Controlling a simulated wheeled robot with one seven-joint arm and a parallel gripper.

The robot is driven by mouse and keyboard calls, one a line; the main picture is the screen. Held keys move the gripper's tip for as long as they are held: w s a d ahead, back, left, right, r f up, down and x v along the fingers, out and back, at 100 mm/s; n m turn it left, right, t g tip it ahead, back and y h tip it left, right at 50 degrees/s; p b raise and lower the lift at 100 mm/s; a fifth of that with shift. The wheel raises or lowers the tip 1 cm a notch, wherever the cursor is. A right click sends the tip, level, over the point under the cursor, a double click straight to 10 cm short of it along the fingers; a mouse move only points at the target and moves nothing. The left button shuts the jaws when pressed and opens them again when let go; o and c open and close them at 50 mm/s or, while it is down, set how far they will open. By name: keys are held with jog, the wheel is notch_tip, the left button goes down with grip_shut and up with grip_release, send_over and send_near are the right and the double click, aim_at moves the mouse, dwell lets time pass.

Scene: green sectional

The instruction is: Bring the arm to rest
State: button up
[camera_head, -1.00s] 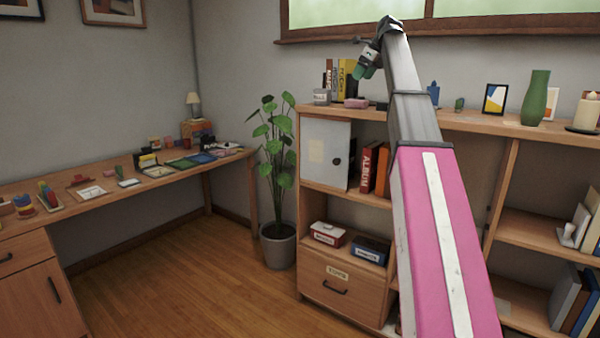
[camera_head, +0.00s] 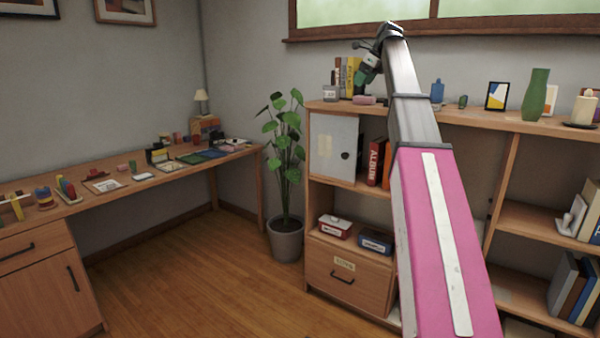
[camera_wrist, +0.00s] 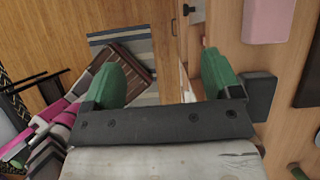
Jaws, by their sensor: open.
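My arm rises through the right half of the head view, in front of the bookshelf, and bends over at its top end. My gripper (camera_head: 366,72) hangs there with green fingers, in front of books at the back of the shelf top. In the wrist view my gripper's two green fingers (camera_wrist: 166,72) stand wide apart with nothing between them. A pink block (camera_wrist: 268,20) and a dark block (camera_wrist: 259,96) lie to the right of the fingers in that view.
The bookshelf (camera_head: 470,119) carries a green vase (camera_head: 535,95), a picture frame (camera_head: 496,96) and a candle (camera_head: 584,107). A potted plant (camera_head: 286,240) stands left of it. A desk (camera_head: 120,188) with small items runs along the left wall. Open wooden floor lies between.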

jog(key=s+a+f+n+g+h, duration=0.1)
jog(key=s+f+n, duration=0.25)
jog(key=f, duration=1.05)
jog(key=s+a+f+n, duration=0.15)
jog(key=f+n, duration=0.25)
jog(key=f, duration=1)
jog(key=s+a+f+n+g+h, duration=0.1)
jog(key=s+f+n, duration=0.25)
jog(key=f, duration=0.95)
jog(key=s+a+f+n+g+h, duration=0.1)
jog(key=s+f+n+h, duration=0.1)
jog(key=s+f+n, duration=1.1)
jog(key=s+f, duration=1.2)
jog(key=f, duration=0.3)
jog(key=shift+s+n+h, duration=0.25)
jog(key=shift+n+h, duration=0.05)
jog(key=shift+o, duration=0.5)
jog(key=shift+a, duration=0.1)
jog(key=shift+a, duration=0.1)
